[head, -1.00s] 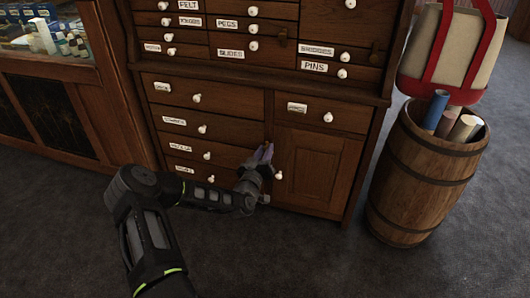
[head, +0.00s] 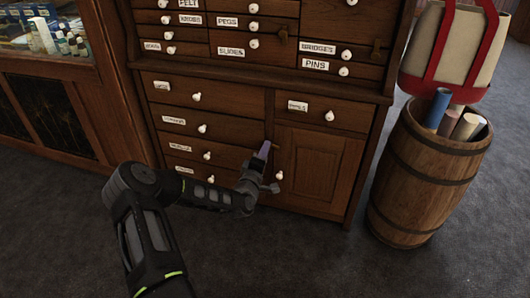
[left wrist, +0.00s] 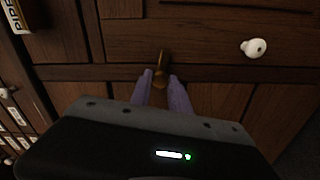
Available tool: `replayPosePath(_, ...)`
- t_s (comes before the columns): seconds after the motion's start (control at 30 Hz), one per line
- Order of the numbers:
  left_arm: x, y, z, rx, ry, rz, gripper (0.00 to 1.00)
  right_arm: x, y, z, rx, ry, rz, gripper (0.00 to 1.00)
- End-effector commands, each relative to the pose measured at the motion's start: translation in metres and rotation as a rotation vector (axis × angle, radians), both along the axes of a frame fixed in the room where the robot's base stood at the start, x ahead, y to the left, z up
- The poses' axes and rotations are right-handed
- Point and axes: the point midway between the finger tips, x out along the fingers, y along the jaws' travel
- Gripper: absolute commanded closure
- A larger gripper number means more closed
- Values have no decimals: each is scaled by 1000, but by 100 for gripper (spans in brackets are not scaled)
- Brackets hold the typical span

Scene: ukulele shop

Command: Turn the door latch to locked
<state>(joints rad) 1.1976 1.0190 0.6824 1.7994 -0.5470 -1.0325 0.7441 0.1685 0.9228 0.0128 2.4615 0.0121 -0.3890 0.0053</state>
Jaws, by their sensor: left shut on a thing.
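The door latch (left wrist: 162,62) is a small brass-coloured lever on the dark wooden cabinet. In the left wrist view it stands between the two purple fingertips of my left gripper (left wrist: 162,90), which is shut on it. The head view also shows my left gripper (head: 264,154), at the left edge of the panelled cabinet door (head: 318,168). The latch is mostly hidden by the fingers there, and I cannot tell its exact angle. My right gripper is not in view.
Drawers with white knobs and labels surround the door. A white knob (head: 279,175) sits close beside my left gripper. A wooden barrel (head: 425,180) with rolled tubes stands to the right, and a glass-topped counter (head: 60,68) to the left. The grey floor in front is open.

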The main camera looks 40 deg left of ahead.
Motion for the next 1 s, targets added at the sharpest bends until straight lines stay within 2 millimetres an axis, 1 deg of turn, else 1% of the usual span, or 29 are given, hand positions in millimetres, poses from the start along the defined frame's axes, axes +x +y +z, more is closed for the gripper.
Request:
replayPosePath(0.2, -1, 1, -1, -134, -46, 2, 100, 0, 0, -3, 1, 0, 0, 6)
replayPosePath(0.4, -1, 1, -1, -202, -69, 1, 100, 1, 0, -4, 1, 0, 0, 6)
replayPosePath(0.9, -1, 1, -2, -222, -76, 1, 100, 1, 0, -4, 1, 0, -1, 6)
replayPosePath(0.93, -1, 0, -1, -222, -76, 1, 75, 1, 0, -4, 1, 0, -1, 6)
replayPosePath(1.0, -1, 0, -1, -222, -76, 1, 69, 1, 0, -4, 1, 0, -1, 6)
